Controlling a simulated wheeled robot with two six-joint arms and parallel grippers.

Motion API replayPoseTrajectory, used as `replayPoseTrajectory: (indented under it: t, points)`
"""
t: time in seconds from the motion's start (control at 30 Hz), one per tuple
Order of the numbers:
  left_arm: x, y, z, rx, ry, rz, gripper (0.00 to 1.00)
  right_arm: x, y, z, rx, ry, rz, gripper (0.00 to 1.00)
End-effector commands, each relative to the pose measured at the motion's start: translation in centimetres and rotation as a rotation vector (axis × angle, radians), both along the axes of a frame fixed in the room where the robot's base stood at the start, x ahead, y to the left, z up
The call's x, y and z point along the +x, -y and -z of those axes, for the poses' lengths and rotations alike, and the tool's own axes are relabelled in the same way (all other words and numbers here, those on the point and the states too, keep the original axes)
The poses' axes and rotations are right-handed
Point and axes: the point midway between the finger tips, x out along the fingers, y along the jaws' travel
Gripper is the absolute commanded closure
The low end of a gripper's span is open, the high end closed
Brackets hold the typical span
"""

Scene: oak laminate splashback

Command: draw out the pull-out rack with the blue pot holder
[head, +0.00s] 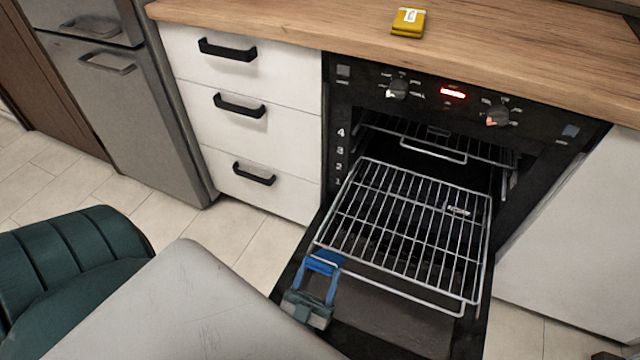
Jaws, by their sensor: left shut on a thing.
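The oven's pull-out wire rack (412,215) extends well out of the cavity above the lowered oven door (385,325). The blue pot holder (325,262) is at the rack's front left corner. My left gripper (322,268) is shut with the pot holder between its fingers, at the rack's front rail. How firmly the rail sits inside the cloth is hidden. My right gripper is not in view.
A second wire rack (435,150) sits higher inside the oven. A yellow folded item (408,22) lies on the wooden worktop (270,15). White drawers (255,135) stand left of the oven. A dark green padded seat (65,265) is at lower left.

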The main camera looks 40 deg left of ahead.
Motion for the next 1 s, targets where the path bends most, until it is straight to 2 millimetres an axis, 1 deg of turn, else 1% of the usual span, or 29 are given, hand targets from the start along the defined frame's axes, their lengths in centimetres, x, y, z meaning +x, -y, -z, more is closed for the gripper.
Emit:
replayPoseTrajectory:
  t: [0.03,0.37,1.0]
  points:
    - [-0.1,0.0,0.5,-0.004,-0.014,0.002,0.88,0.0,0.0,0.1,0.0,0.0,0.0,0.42]
    - [0.4,-0.1,0.1,-0.004,-0.014,0.002,0.88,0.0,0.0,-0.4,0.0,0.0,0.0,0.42]
    - [0.4,-0.1,-4.1,0.0,-0.002,0.0,0.88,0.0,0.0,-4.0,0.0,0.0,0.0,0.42]
